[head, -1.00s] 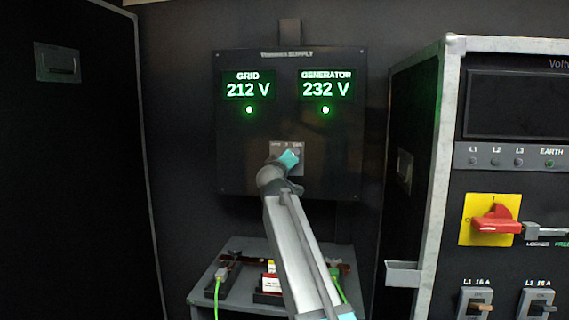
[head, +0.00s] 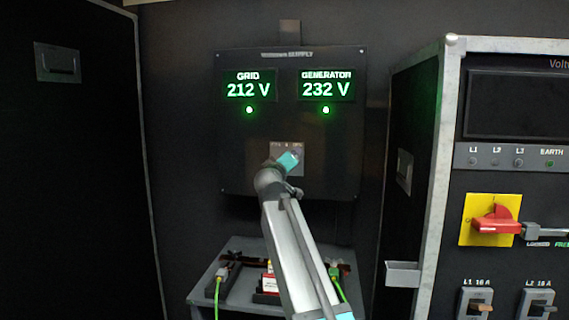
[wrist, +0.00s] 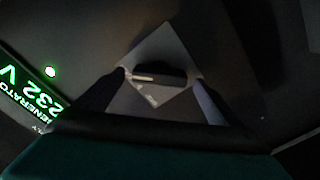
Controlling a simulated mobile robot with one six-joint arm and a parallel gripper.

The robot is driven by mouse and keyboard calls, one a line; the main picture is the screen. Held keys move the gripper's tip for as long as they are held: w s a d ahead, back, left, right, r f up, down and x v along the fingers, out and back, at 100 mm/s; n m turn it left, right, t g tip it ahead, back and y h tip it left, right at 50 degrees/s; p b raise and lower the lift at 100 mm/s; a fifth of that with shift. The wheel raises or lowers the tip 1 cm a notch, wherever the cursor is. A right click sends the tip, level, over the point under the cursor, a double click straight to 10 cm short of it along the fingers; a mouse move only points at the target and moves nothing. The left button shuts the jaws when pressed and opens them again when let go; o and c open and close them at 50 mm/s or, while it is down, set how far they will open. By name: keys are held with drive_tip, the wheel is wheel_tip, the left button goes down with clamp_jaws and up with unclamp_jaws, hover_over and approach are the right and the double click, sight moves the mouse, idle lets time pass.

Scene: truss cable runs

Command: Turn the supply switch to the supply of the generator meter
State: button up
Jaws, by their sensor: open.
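The supply panel (head: 235,160) is black and hangs on the back wall. Its grid meter (head: 248,88) reads 212 V and its generator meter (head: 326,88), on the right, reads 232 V. A small pale switch plate (head: 277,146) sits below them, mostly covered by my arm in the head view. In the wrist view the plate (wrist: 152,50) looks tilted, with the dark bar-shaped switch knob (wrist: 165,76) across it. My gripper (wrist: 159,80) is open, with one finger on either side of the knob. I cannot tell whether they touch it.
A shelf (head: 205,292) below the panel carries connectors with green cables. At the right stands a metal-edged cabinet (head: 447,120) with a red rotary handle (head: 497,225) on a yellow plate. A dark door or panel (head: 90,170) is at the left.

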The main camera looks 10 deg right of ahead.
drive_tip(key=v, duration=1.1)
drive_tip(key=shift+r, duration=0.2)
